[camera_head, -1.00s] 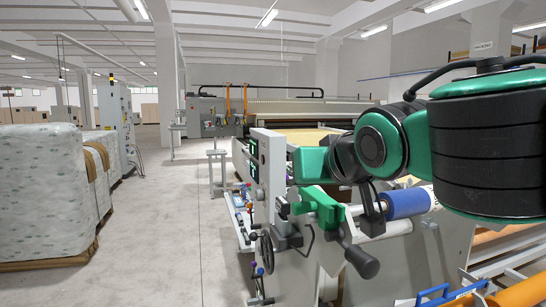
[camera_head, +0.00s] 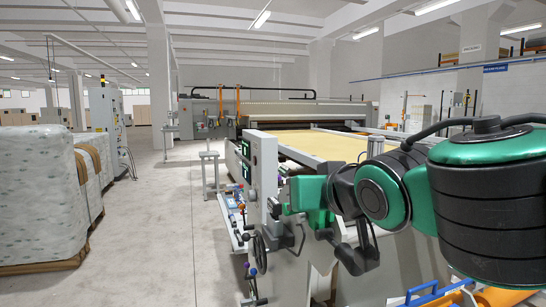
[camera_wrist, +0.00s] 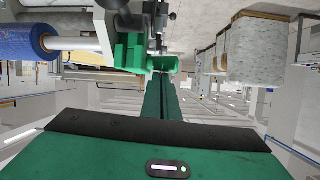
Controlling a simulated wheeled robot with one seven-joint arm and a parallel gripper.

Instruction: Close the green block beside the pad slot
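The green block (camera_head: 300,193) is on the near end of the machine, partly hidden by my arm in the head view. It also shows in the wrist view (camera_wrist: 132,50), with dark metal parts beside it and a smaller green piece (camera_wrist: 166,64) to its right. My gripper (camera_wrist: 163,76) shows there as a dark green column with a thin line down its middle and no gap between fingers. Its tip is close to the smaller green piece; contact cannot be told. I see nothing held. The pad slot cannot be made out.
A blue roll (camera_wrist: 22,38) on a pale shaft lies left of the block in the wrist view. A handwheel (camera_head: 261,247) and control panel (camera_head: 262,160) are on the machine's end. A wrapped pallet load (camera_head: 38,195) stands left. The aisle floor (camera_head: 165,235) is clear.

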